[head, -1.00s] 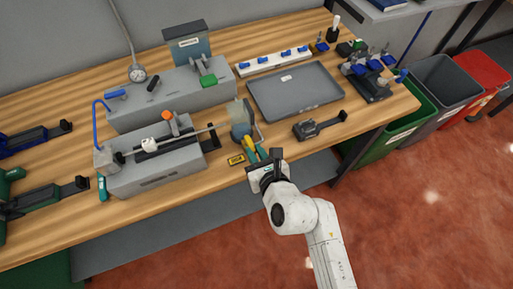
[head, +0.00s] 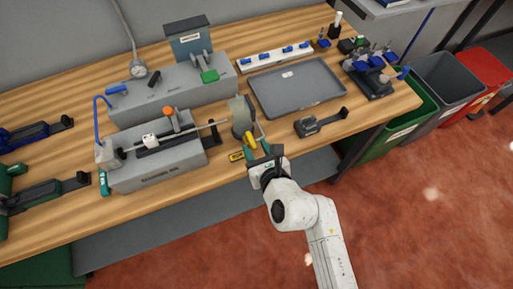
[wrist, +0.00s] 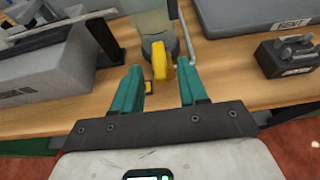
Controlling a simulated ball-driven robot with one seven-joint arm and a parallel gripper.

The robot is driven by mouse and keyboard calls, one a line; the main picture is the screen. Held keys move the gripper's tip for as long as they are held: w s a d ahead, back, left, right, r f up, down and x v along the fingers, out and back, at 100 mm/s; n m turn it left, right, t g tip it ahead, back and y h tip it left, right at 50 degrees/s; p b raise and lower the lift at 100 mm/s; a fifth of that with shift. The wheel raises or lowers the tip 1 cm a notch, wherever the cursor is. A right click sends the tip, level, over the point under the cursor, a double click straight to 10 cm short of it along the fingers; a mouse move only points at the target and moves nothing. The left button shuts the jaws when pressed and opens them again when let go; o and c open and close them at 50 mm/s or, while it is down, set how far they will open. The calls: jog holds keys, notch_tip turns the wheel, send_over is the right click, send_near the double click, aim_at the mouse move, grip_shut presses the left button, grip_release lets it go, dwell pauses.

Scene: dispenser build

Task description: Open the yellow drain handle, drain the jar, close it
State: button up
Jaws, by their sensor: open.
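The yellow drain handle (wrist: 161,62) stands at the front of the jar in the wrist view, between my gripper's two teal fingers and a little beyond their tips. It also shows in the head view (head: 249,140). The jar (wrist: 153,17) is a cloudy, see-through vessel on a dark grey base; it also shows in the head view (head: 241,110). My gripper (wrist: 162,78) is open and empty, with a visible gap between each finger and the handle. In the head view my gripper (head: 259,148) is at the table's front edge, just in front of the jar.
A yellow label (head: 236,156) lies on the table left of the handle. A grey machine block (head: 160,160) stands to the left. A grey tray (head: 297,88) lies behind right, and a dark clamp-like device (head: 320,123) sits at right. Bare wood lies between.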

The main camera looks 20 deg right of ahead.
jog(key=b+v, duration=0.1)
jog(key=v, duration=0.9)
jog(key=shift+s+r, duration=0.2)
jog(key=shift+s, duration=0.1)
